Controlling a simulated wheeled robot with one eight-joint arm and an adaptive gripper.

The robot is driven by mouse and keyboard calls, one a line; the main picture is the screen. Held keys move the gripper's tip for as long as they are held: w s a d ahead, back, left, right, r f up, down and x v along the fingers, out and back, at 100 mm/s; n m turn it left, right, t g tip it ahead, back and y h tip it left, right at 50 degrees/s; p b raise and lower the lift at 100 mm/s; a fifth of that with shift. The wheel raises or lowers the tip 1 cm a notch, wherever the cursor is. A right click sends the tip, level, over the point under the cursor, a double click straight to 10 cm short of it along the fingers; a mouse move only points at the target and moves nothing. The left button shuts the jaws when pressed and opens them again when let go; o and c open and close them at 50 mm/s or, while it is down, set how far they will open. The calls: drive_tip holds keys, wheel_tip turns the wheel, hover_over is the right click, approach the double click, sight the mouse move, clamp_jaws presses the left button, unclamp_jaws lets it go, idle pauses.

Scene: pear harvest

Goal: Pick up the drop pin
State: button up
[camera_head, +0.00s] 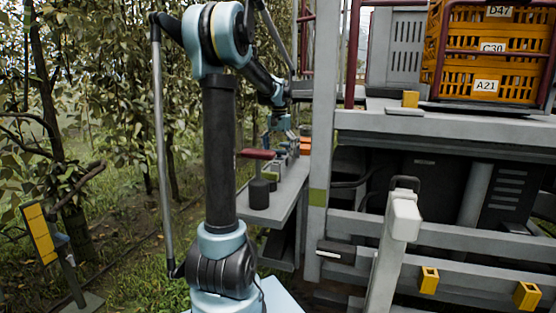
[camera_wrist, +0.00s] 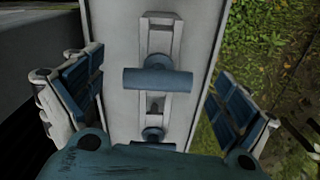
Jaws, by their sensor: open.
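A blue T-shaped handle (camera_wrist: 158,80) lies across a pale grey bracket (camera_wrist: 158,38) in the middle of the wrist view; it looks like the drop pin. A second, smaller blue piece (camera_wrist: 152,135) shows lower down, partly hidden by my gripper's body. My gripper (camera_wrist: 160,98) is open and empty, its blue padded fingers wide apart to the left and right of the handle, not touching it. In the head view my gripper (camera_head: 280,124) is small, above the grey shelf (camera_head: 271,207); the handle cannot be made out there.
A dark cylinder (camera_head: 259,193) and a red-handled item (camera_head: 257,154) are on the shelf's near part. A grey post (camera_head: 322,130) stands right of the shelf. Orange crates (camera_head: 487,63) sit on the upper deck at right. Trees and grass lie left.

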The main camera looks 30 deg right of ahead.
drive_tip(key=shift+d+f, duration=0.1)
drive_tip(key=shift+f, duration=1.45)
drive_tip(key=c, duration=1.2)
drive_tip(key=shift+c, duration=0.7)
